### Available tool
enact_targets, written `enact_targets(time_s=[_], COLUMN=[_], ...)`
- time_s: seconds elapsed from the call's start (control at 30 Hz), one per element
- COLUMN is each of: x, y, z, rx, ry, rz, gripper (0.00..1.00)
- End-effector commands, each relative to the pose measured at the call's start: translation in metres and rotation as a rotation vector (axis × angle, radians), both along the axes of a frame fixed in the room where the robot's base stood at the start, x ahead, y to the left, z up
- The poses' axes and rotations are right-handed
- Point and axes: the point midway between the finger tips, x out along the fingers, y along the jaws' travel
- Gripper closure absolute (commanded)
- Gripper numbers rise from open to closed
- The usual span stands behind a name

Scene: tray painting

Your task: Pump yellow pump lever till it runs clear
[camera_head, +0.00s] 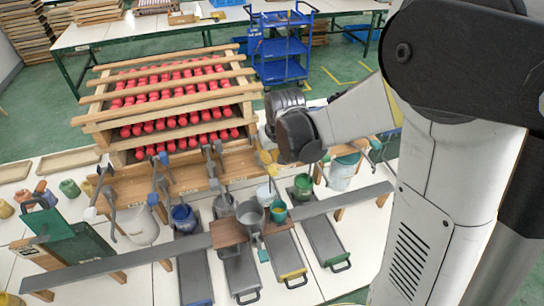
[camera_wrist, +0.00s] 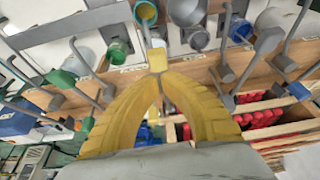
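The yellow pump lever ends in a yellow block (camera_wrist: 157,60), seen at the tips of my gripper in the wrist view. My gripper (camera_wrist: 161,76) has yellow curved fingers that are closed together, their tips touching or very near this block; I cannot tell contact for sure. In the head view the yellow lever end (camera_head: 266,158) shows just left of my dark gripper body. A small teal cup with yellow paint (camera_head: 278,212) stands below, beside a grey pot; it also shows in the wrist view (camera_wrist: 146,11). No paint stream can be made out.
Other pump levers with blue, white and green ends stand along the wooden rack (camera_head: 190,172). A blue paint pot (camera_head: 183,218) and a green paint pot (camera_head: 303,187) stand nearby. A long grey rail (camera_head: 170,247) crosses in front. Red rollers fill the rack (camera_head: 175,100) behind.

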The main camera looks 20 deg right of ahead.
Motion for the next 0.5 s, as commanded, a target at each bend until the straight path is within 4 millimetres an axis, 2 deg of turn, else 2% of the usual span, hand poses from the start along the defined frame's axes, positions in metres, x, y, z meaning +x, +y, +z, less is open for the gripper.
enact_targets(time_s=[0.03,0.5], x=[0.000,0.000], y=[0.000,0.000], z=[-0.007,-0.040], rx=[0.000,0.000], ry=[0.000,0.000], rz=[0.000,0.000], gripper=[1.00,1.00])
